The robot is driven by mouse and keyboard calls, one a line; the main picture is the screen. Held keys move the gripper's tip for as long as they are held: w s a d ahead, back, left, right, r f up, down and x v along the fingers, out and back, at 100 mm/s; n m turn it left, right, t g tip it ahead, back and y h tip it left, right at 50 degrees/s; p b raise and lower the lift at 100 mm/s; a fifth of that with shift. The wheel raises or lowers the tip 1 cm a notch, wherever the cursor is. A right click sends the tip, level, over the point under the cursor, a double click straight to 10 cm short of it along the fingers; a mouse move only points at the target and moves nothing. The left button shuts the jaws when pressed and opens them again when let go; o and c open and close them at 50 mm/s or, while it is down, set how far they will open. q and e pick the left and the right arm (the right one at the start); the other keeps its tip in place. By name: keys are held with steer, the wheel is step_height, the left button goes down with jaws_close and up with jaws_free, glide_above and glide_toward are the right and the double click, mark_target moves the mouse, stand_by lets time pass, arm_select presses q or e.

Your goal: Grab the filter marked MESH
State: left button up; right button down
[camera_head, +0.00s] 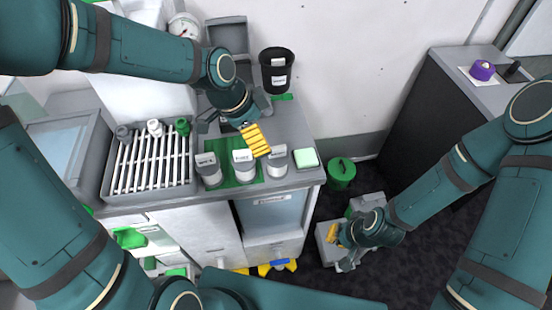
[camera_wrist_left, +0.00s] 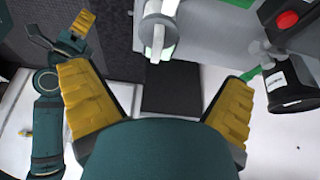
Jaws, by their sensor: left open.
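Three white filter canisters with grey tops stand in a row near the front of the grey counter in the head view: left (camera_head: 209,170), middle (camera_head: 243,166) and right (camera_head: 277,165). Each carries a small label too small to read, so I cannot tell which says MESH. My left gripper (camera_head: 250,133) is open and empty above and behind the canisters. In the left wrist view its yellow fingers (camera_wrist_left: 158,105) are spread wide, with a white canister (camera_wrist_left: 157,38) ahead, beyond the fingertips. My right gripper (camera_head: 342,240) is low at the right, away from the counter; its jaws are unclear.
A grey rack (camera_head: 150,180) with small bottles is left of the canisters. A pale green block (camera_head: 306,158) is right of them. A black cup (camera_head: 278,72) and a gauge (camera_head: 184,27) stand behind. A green bin (camera_head: 341,172) is on the floor.

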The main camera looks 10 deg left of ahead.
mark_target(279, 156)
arm_select(q)
steer(key=b+x, duration=0.1)
steer(key=x, duration=0.6)
steer(key=shift+b, duration=0.3)
steer(key=b+x, duration=0.1)
steer(key=x, duration=0.4)
steer(key=shift+d+b, duration=0.25)
steer(key=shift+b, duration=0.15)
steer(key=shift+r, duration=0.1)
steer(key=c, duration=1.3)
